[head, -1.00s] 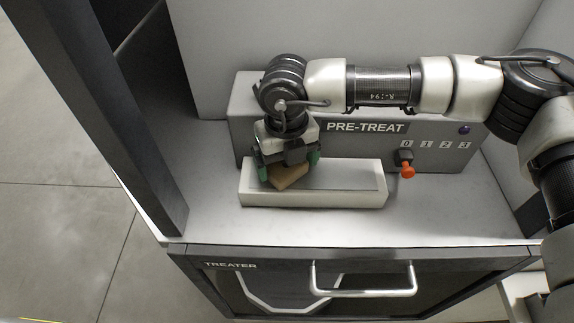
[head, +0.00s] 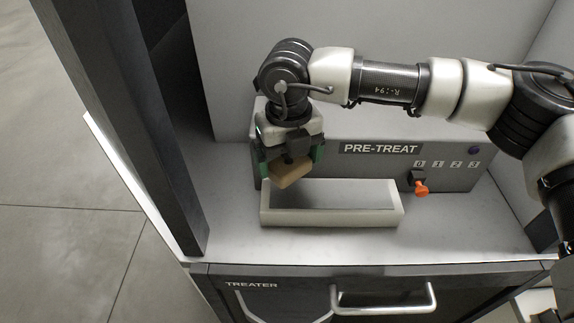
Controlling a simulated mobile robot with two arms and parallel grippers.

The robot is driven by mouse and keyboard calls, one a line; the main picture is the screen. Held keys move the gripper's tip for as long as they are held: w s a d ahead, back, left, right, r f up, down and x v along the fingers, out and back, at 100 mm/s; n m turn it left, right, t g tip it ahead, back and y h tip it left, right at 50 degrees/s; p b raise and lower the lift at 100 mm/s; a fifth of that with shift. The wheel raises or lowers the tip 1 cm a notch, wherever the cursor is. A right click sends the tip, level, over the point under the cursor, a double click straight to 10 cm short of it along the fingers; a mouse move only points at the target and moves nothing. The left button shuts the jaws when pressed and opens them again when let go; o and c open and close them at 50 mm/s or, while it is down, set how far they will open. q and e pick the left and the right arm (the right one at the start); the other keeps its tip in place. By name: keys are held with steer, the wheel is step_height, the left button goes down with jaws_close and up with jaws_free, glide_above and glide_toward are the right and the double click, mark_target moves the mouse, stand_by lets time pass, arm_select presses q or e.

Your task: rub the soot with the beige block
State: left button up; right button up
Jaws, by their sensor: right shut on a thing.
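My right gripper (head: 290,155) is shut on the beige block (head: 292,175). It holds the block tilted, just above the left back part of a white rectangular tray (head: 385,217). The block looks clear of the tray's floor; whether it touches the back rim I cannot tell. The tray's inside looks grey and shaded, and I cannot make out soot on it. My left gripper is not in view.
Behind the tray stands the grey PRE-TREAT box (head: 340,172) with an orange-tipped knob (head: 421,189) and numbers 0 to 3. A dark post (head: 150,130) rises at left. Below is the TREATER drawer front with a metal handle (head: 385,308). The counter right of the tray is clear.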

steer(key=shift+r, duration=1)
